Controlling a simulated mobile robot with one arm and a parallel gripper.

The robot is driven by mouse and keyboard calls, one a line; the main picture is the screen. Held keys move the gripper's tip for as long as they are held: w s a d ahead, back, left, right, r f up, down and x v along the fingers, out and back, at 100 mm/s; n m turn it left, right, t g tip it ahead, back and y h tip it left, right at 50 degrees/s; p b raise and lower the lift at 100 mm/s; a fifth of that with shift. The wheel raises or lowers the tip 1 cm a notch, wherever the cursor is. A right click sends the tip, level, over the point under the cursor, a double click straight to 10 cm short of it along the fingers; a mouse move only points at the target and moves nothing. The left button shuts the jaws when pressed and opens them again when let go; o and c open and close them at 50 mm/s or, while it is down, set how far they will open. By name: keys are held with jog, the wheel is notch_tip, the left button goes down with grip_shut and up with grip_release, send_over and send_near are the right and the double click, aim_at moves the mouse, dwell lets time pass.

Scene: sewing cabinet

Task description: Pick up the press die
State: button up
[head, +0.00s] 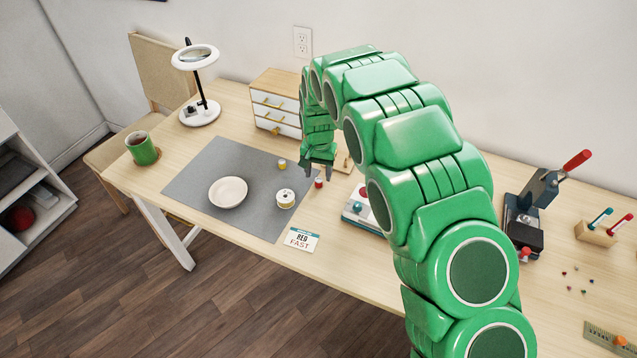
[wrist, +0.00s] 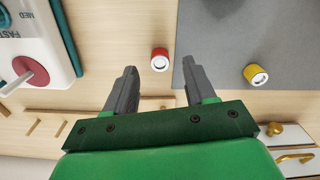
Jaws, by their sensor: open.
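Two small cylinders look like press dies, one red and one yellow. The red die (head: 318,182) stands upright on the table just right of the grey mat. In the wrist view the red die (wrist: 159,59) shows just beyond my open fingertips, roughly centred between them. The yellow die (head: 282,164) is on the mat; in the wrist view the yellow die (wrist: 256,75) is off to the right. My gripper (head: 319,171) points down, open and empty, close to the red die. I cannot tell its exact height above the table.
A card (head: 301,240) reading "RED FAST" lies at the front. A white spool (head: 285,198) and a pale dish (head: 228,192) are on the grey mat (head: 205,168). A white device (wrist: 45,40) with a red knob stands close left in the wrist view. A drawer box (head: 276,103) stands behind.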

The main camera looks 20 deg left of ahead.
aim_at(319, 183)
jog(key=shift+f, duration=1.3)
grip_shut()
jog(key=shift+r, duration=0.15)
